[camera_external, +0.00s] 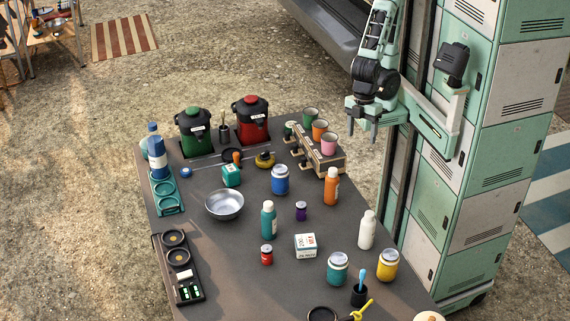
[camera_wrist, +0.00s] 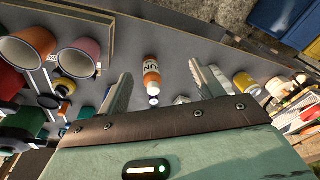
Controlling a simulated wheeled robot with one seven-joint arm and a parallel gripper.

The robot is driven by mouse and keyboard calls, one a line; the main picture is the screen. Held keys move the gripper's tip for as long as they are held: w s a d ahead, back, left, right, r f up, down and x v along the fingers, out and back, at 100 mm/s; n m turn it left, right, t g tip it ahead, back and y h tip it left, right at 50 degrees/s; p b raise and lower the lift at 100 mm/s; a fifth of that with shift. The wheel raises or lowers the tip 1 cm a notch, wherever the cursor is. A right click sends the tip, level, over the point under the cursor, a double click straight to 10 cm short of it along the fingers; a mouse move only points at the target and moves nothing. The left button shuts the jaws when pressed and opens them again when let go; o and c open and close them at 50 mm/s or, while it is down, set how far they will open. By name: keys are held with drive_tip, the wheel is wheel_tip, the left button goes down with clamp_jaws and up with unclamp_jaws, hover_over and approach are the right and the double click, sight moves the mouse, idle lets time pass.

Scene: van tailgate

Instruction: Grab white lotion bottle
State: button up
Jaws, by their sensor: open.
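The white lotion bottle (camera_external: 367,231) stands upright near the right edge of the dark table in the external view. My gripper (camera_external: 363,122) hangs above and behind the table's right side, fingers pointing down, well apart from the bottle. In the wrist view the two fingers of my gripper (camera_wrist: 165,82) are spread with nothing between them. Below them an orange bottle (camera_wrist: 151,78) with a white label shows. I cannot make out the white bottle for sure in the wrist view; a finger may hide it.
The orange bottle (camera_external: 331,187) and a rack of cups (camera_external: 318,158) stand behind the white bottle. A teal jar (camera_external: 337,268) and a yellow jar (camera_external: 387,265) stand in front of it. Green lockers (camera_external: 465,190) rise close on the right.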

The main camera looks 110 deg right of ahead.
drive_tip(key=a+f+m+t+y+b, duration=0.1)
drive_tip(key=a+f+m+y+b, duration=0.2)
drive_tip(key=a+m, duration=0.3)
drive_tip(key=a+f+m+t+y+b, duration=0.1)
drive_tip(key=a+f+m+y+b, duration=0.15)
drive_tip(key=a, duration=0.65)
drive_tip(key=a+f+m+y+b, duration=0.2)
drive_tip(key=a+m+y+b, duration=0.2)
drive_tip(key=a+m, duration=0.25)
drive_tip(key=w+r+m+t+y+b, duration=0.4)
drive_tip(key=r+m+t, duration=0.5)
drive_tip(key=m, duration=0.8)
drive_tip(key=b, duration=0.1)
approach(366, 231)
drive_tip(key=shift+w+a+r+g+h, duration=0.3)
drive_tip(key=shift+w+a+r+h, duration=0.2)
drive_tip(key=shift+a+r, duration=0.35)
drive_tip(key=shift+w+a+f, duration=0.2)
drive_tip(key=shift+f, duration=0.1)
drive_tip(key=x, duration=0.7)
